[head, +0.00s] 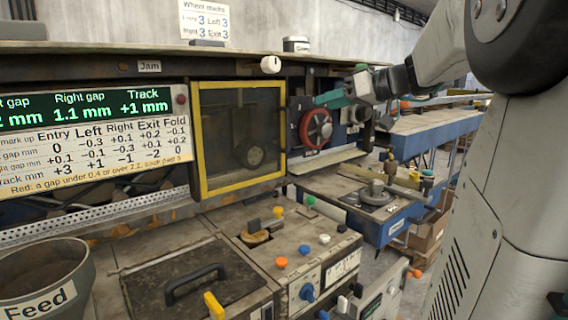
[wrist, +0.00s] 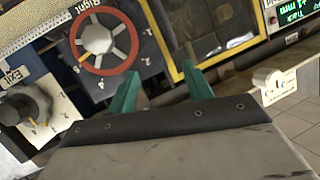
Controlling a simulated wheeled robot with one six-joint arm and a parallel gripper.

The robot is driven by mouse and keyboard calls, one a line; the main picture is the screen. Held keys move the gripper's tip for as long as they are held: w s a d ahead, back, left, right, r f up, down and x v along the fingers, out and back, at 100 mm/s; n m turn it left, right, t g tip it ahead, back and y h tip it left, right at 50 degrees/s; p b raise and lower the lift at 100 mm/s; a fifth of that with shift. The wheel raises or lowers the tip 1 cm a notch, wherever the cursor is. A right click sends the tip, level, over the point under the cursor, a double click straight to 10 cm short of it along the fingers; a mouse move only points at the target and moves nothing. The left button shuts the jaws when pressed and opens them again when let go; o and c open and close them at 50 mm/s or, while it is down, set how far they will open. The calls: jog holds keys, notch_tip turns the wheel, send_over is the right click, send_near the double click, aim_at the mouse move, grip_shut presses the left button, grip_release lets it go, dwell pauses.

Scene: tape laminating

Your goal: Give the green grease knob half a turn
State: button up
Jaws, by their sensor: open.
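A small green knob (head: 311,200) stands on the machine's top right of centre in the head view, behind the yellow, orange and white knobs; I cannot read a grease label on it. My gripper (head: 328,98) is up beside the red handwheel, above the green knob and apart from it. In the wrist view my gripper (wrist: 160,85) shows two teal fingers spread apart with nothing between them. The green knob does not show in the wrist view.
The red handwheel (wrist: 104,45), marked Right, and a dark Exit dial (wrist: 25,105) are close to my fingers. A yellow-framed window (head: 240,137) stands left of them. Orange (head: 282,262), white (head: 324,238) and blue (head: 307,292) knobs crowd the machine's front.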

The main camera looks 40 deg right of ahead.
jog(key=s+a+f+g, duration=0.2)
jog(key=a+f, duration=0.3)
jog(key=a, duration=0.3)
jog(key=s+a+f+g+y, duration=0.1)
jog(key=s+a+f+g, duration=0.2)
jog(key=a, duration=0.6)
notch_tip(320, 180, down, 3)
jog(key=shift+r+g, duration=0.2)
jog(key=shift+g, duration=0.5)
jog(key=shift+d, duration=0.1)
